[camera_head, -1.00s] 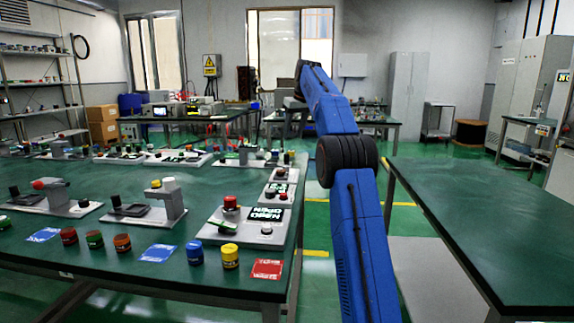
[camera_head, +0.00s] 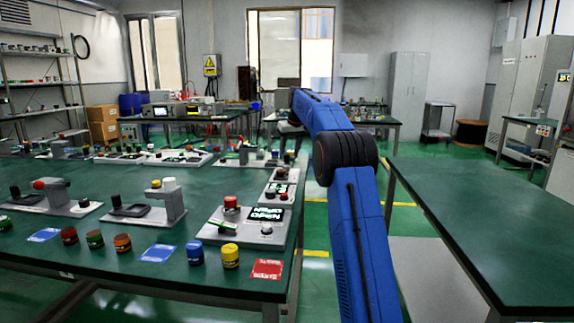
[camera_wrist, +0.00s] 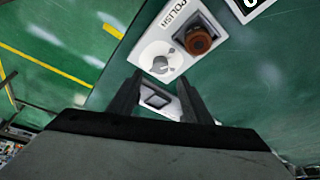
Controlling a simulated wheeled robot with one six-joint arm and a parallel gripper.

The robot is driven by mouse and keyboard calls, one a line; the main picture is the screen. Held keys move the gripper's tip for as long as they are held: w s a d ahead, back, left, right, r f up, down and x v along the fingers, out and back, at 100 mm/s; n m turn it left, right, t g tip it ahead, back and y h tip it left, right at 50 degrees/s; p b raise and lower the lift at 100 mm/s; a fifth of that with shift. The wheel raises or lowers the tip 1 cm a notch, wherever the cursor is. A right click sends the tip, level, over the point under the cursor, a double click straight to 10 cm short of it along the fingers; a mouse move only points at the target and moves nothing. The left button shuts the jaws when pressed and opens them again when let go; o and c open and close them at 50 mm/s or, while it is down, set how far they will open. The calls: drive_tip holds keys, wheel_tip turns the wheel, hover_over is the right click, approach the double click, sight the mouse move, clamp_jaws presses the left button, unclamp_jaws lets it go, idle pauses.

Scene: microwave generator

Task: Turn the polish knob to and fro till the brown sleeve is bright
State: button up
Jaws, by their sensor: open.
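In the wrist view, the polish knob (camera_wrist: 160,64) is a pale grey round dial on a white panel (camera_wrist: 186,68) marked POLISH. The brown sleeve (camera_wrist: 198,40) is a short reddish-brown cylinder in a dark holder on the same panel, to the right of the knob. It looks dull brown. My gripper (camera_wrist: 160,76) is open and empty over the panel, with its fingertips apart on the near side of the knob. I cannot tell how far above the knob they are. In the head view I cannot make the gripper out clearly past my blue arm.
The green bench (camera_head: 100,245) carries several other devices, including a station with a red button (camera_head: 231,203). Blue (camera_head: 195,254) and yellow (camera_head: 230,256) jars stand at its front edge. A bare green table (camera_head: 485,230) is on the right, with a floor aisle between.

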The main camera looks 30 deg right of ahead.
sight(286, 166)
drive_tip(key=x, duration=0.6)
drive_tip(key=shift+w+f, duration=0.1)
drive_tip(key=shift+f, duration=0.2)
drive_tip(key=shift+c, duration=0.4)
drive_tip(key=c, duration=1)
